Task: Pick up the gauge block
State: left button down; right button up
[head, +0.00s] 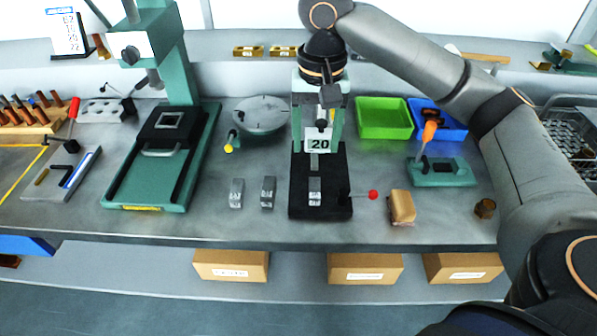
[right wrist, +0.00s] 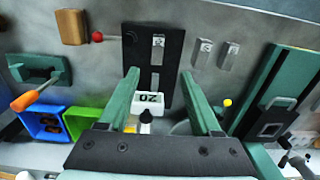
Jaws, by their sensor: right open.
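Several small silver metal blocks lie on the bench. One block (head: 315,190) lies on the black base (head: 300,207) of a gauge stand; it also shows in the right wrist view (right wrist: 158,49). Two more, a left block (head: 237,193) and a right block (head: 268,191), lie on bare bench to the left of the stand. Their markings are too small to read. A white plate reading 20 (head: 320,144) is on the stand. My right gripper (right wrist: 160,74) is open and empty above the stand, its fingers spread to either side of the plate in the wrist view. My left gripper is not seen.
A red-knobbed lever (head: 373,195) sticks out right of the stand, beside a tan block (head: 402,206). A round plate (head: 262,115) and a green press (head: 160,160) stand left. Green (head: 384,118) and blue (head: 436,118) bins stand behind right. The front bench edge is clear.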

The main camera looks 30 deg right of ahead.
jog(key=b, duration=0.1)
send_over(315, 188)
notch_tip(315, 188, down, 6)
jog(key=shift+d+f, duration=0.1)
jog(key=shift+f, duration=0.05)
jog(key=shift+f+b, duration=0.5)
jog(key=shift+f, duration=2.3)
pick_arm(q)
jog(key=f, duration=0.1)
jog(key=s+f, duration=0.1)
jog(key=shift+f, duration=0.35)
pick_arm(e)
grip_shut()
